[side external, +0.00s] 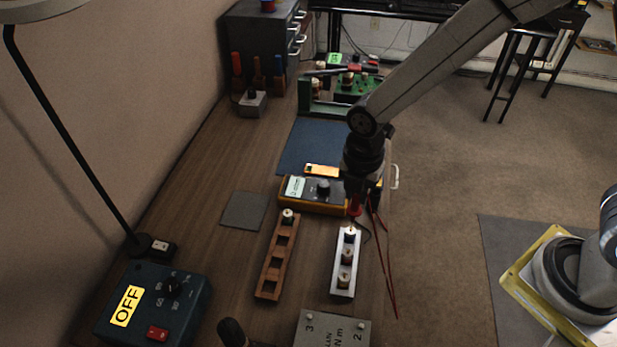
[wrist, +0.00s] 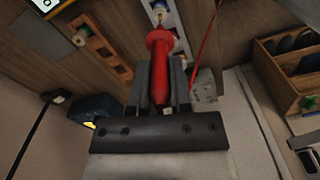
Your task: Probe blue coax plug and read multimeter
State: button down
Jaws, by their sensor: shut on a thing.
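My gripper (side external: 357,198) is shut on a red test probe (side external: 355,207), which also shows between the fingers in the wrist view (wrist: 159,62). The probe points down just above the blue coax plug (side external: 349,238) at the far end of the silver rack (side external: 343,293). I cannot tell whether the tip touches the plug. In the wrist view the probe hides part of the rack. The yellow-orange multimeter (side external: 313,205) lies behind the rack, with a lit pale screen (side external: 295,187) and a dark dial (side external: 323,186). Its reading is too small to make out.
Two brass-coloured plugs sit nearer in the silver rack. A wooden rack (side external: 272,275) with one plug stands to its left. Red leads (side external: 386,262) hang at the table's right edge. A dark box marked OFF (side external: 155,305) stands front left; a grey torque block (side external: 331,330) is in front.

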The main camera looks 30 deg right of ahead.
jog(key=shift+f, duration=0.4)
dwell(1.0)
jog(key=shift+r, duration=2.55)
